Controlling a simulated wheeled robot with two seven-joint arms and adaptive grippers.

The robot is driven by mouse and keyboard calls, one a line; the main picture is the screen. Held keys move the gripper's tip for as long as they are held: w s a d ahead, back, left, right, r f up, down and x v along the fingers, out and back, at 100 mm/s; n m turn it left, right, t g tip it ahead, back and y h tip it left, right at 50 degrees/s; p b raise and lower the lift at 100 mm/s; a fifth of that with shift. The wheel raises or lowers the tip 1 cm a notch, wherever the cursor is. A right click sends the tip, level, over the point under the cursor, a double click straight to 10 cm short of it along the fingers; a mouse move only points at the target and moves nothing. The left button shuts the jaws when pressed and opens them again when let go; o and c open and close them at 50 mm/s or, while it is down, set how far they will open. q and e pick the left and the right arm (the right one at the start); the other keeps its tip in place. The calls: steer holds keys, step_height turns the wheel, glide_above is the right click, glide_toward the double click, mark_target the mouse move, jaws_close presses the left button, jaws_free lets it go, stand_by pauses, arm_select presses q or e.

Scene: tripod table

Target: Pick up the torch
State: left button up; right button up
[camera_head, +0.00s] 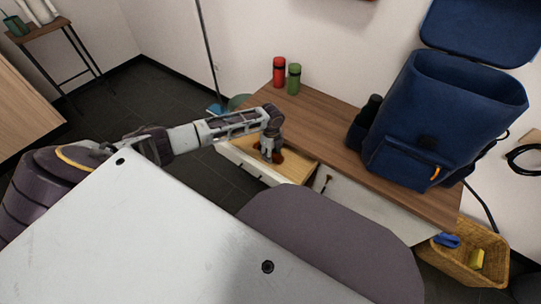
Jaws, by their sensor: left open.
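I cannot clearly make out a torch. My left arm comes in from the left, and its gripper (267,155) points down over the open, light-wood drawer (297,171) of the brown table. The gripper is open. A small dark reddish-brown shape (279,157) shows beside the fingers in the drawer; the gripper partly hides it, so I cannot tell what it is or whether they touch. My right gripper is not in view.
On the brown table (330,126) stand a red bottle (279,71), a green bottle (294,79) and a large open blue backpack (443,115) with a dark item (365,122) at its left side. A wicker basket (462,262) stands at the lower right.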

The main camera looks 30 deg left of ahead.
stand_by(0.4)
arm_select(q)
steer(key=c, duration=0.9)
steer(key=shift+r, duration=0.2)
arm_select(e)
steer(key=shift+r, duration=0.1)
arm_select(q)
steer(key=shift+r+p, duration=0.55)
steer(key=shift+r, duration=0.3)
steer(key=shift+r+p, duration=3.1)
steer(key=shift+r, duration=4.9)
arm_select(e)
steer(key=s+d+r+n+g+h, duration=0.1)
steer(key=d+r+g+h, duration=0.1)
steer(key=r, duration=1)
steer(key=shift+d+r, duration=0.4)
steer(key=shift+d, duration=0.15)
